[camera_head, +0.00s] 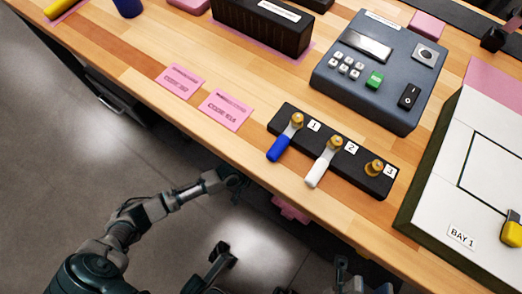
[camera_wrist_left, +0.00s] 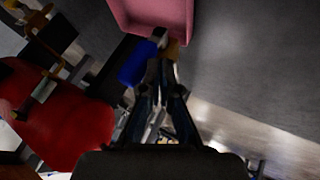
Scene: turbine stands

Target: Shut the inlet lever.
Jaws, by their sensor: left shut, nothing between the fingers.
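A black valve strip (camera_head: 335,150) on the wooden bench carries brass fittings numbered 1, 2 and 3. Fitting 1 has a blue lever (camera_head: 279,148), fitting 2 a white lever (camera_head: 316,173), and both point toward the front edge. Brass fitting 3 (camera_head: 374,167) shows no coloured handle. No readable label names the inlet lever. My left gripper (camera_head: 236,180) is beside the bench's front edge, apart from the levers. In the left wrist view its fingers (camera_wrist_left: 163,75) are shut, with a blue piece (camera_wrist_left: 138,62) beside the tips. My right gripper (camera_head: 281,268) appears open and empty, below the bench edge.
Two pink notes (camera_head: 224,109) lie left of the strip. A grey keypad box (camera_head: 372,105) stands behind it, and a white BAY 1 panel (camera_head: 480,190) is at right. A pink bin (camera_wrist_left: 150,10) and a red object (camera_wrist_left: 55,120) show in the left wrist view.

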